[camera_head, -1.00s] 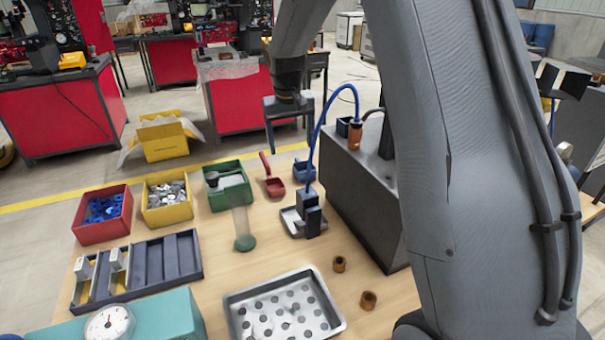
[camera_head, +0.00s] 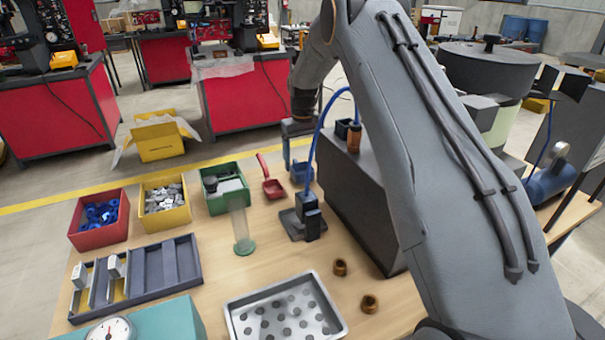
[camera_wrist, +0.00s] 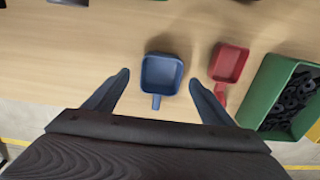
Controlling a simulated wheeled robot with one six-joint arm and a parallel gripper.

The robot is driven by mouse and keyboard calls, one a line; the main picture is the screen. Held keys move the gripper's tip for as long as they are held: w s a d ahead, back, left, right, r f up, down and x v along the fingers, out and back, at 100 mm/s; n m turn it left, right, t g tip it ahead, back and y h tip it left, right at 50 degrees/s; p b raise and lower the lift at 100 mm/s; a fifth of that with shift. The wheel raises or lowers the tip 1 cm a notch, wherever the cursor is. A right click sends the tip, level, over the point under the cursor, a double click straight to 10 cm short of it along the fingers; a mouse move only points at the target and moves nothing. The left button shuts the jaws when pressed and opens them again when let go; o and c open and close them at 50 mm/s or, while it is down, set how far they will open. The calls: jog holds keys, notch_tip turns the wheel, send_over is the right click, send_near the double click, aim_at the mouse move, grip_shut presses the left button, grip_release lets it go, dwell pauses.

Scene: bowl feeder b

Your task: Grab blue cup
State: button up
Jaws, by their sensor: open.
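The blue cup (camera_wrist: 161,75) is a small square scoop with a short handle, lying on the wooden table in the wrist view. Its handle points toward my gripper. My gripper (camera_wrist: 159,82) is open, with one finger to the left and one to the right of the cup, apart from it. In the head view the blue cup (camera_head: 301,172) shows beside the grey box, partly hidden behind the blue cable. My gripper (camera_head: 300,150) is just above it there.
A red scoop (camera_wrist: 229,62) lies right of the blue cup, close to the right finger. A green bin (camera_wrist: 285,95) with dark parts stands beyond it. In the head view a grey box (camera_head: 360,200) and a blue cable (camera_head: 318,130) stand close to my gripper.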

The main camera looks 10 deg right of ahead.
aim_at(302, 168)
notch_tip(302, 168, down, 4)
jog(key=shift+w+a+f+p, duration=0.1)
jog(key=shift+p, duration=0.5)
jog(key=shift+c, duration=0.3)
jog(key=c, duration=1.2)
